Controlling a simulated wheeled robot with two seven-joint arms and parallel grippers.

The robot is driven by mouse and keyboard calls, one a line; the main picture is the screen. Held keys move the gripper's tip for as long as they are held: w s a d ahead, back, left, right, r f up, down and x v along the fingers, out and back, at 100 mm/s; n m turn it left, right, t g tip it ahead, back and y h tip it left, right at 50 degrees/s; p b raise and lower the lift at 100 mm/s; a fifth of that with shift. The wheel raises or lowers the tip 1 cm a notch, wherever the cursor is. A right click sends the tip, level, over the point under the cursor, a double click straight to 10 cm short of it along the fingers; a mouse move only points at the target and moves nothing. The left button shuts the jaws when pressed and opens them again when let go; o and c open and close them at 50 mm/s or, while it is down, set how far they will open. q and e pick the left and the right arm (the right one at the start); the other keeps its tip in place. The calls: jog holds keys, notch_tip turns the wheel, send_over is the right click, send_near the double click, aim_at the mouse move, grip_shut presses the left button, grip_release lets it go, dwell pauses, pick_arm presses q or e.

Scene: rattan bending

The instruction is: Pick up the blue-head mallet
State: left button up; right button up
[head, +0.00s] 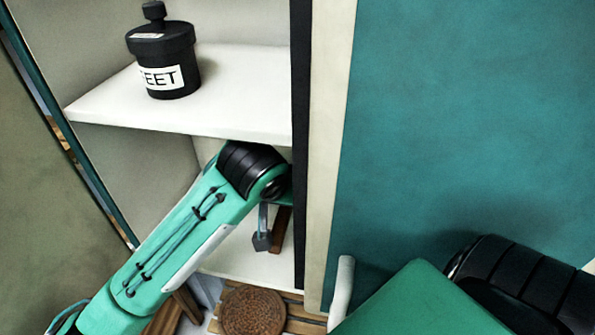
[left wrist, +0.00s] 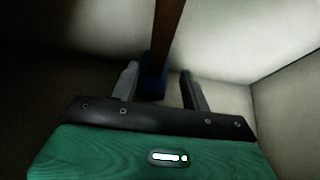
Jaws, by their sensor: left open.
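The mallet shows in the left wrist view as a dark blue head (left wrist: 153,84) with a brown handle (left wrist: 168,28) running up out of the picture. My left gripper (left wrist: 158,71) is open, with one finger on each side of the blue head; I cannot tell whether either touches it. In the head view my left arm reaches into the lower cabinet compartment, where a grey fingertip shows beside a brown piece that looks like the handle (head: 281,230). The head is hidden there. My right arm shows at the lower right, its gripper out of view.
A black lidded jar (head: 165,60) stands on the white shelf (head: 190,115) above my left arm. A teal door (head: 460,120) fills the right side. A round woven mat (head: 253,311) lies on wooden slats below. The compartment walls are close around my left gripper.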

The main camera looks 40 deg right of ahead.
aim_at(287, 208)
pick_arm(q)
jog(key=shift+w+f, duration=0.1)
jog(key=shift+w+f+p, duration=0.1)
jog(key=shift+f+p, duration=0.2)
jog(key=shift+p, duration=0.1)
jog(key=p+x, duration=0.2)
jog(key=x, duration=0.1)
jog(key=p+x, duration=0.1)
jog(key=x, duration=0.1)
jog(key=shift+s+d+f+p, duration=0.15)
jog(key=shift+s+f+p, duration=0.05)
jog(key=shift+s+p, duration=0.2)
jog(key=shift+w+d+f, duration=0.15)
jog(key=shift+f, duration=0.45)
jog(key=c, duration=1)
jog(key=shift+r, duration=0.1)
grip_shut()
jog(key=shift+w+r, duration=0.1)
